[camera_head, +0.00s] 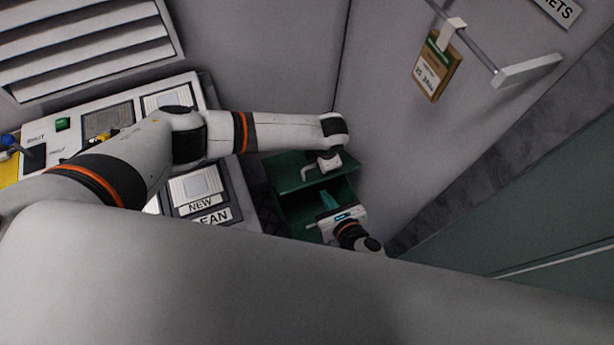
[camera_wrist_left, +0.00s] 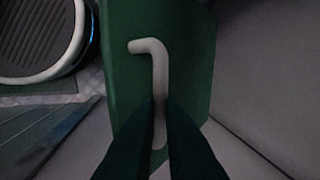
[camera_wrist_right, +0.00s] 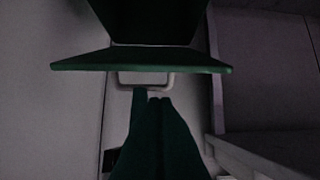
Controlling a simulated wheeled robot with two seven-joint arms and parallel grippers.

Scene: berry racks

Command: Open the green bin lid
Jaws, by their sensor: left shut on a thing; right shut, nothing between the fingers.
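The green bin (camera_head: 300,211) stands low against the wall in the head view. Its green lid (camera_head: 283,172) stands apart from the lower green part, with a dark gap between them. The lid also shows in the left wrist view (camera_wrist_left: 190,45). My left gripper (camera_wrist_left: 160,100) is shut on a pale bent handle (camera_wrist_left: 150,46) on this green panel. My right gripper (camera_head: 327,197) is shut and empty in front of the bin. In the right wrist view its fingers (camera_wrist_right: 153,95) overlap a pale handle (camera_wrist_right: 124,84) below a green edge (camera_wrist_right: 140,61); contact is unclear.
A panel with NEW and CLEAN-like labels (camera_head: 205,206) stands left of the bin. A tagged packet (camera_head: 436,68) hangs from a wall rod at upper right. Grey walls close in behind and right of the bin. A large grey shape hides the lower foreground.

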